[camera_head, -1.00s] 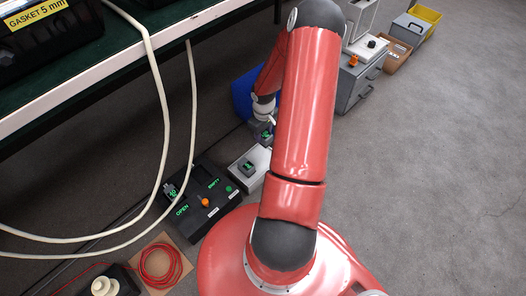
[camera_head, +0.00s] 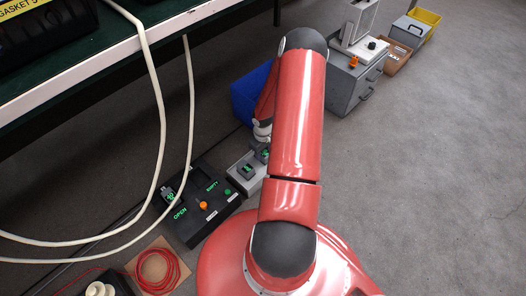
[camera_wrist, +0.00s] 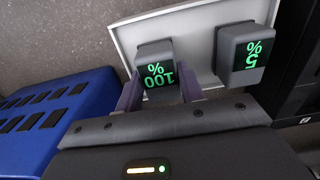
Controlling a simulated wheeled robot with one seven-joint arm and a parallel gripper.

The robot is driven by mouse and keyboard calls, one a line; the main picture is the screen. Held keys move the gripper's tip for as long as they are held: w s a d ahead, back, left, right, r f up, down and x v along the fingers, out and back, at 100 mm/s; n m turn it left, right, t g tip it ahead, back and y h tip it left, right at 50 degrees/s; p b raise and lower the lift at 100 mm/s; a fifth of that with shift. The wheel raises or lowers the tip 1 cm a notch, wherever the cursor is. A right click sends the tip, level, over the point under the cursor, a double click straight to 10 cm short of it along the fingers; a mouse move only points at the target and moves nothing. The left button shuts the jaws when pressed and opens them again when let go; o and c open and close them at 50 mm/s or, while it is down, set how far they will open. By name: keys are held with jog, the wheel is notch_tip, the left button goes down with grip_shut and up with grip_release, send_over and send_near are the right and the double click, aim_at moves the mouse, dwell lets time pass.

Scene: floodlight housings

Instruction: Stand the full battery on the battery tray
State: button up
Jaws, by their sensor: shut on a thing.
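The full battery (camera_wrist: 155,52), a grey block with a green "100 %" display, is between the two fingers of my gripper (camera_wrist: 160,92), which is shut on it. The white battery tray (camera_wrist: 197,21) lies under and behind it in the wrist view. I cannot tell whether the battery's base touches the tray. A second grey battery (camera_wrist: 240,55), reading "5 %", stands on the tray to the right, a small gap away. In the head view the tray (camera_head: 234,172), the held battery (camera_head: 263,155) and the second battery (camera_head: 247,171) show beside my arm, which partly hides them.
A black charger box (camera_head: 213,213) with an orange knob (camera_head: 203,205), "OPEN" and "EMPTY" displays stands left of the tray. A blue bin (camera_wrist: 58,115) is close beside my gripper. Pale cables hang from the green bench (camera_head: 60,90).

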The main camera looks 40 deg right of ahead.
aim_at(263, 152)
jog(key=shift+f, duration=0.2)
jog(key=o, duration=1.2)
jog(key=shift+r, duration=0.2)
notch_tip(263, 152, up, 12)
jog(key=p, duration=0.2)
jog(key=shift+p, duration=0.35)
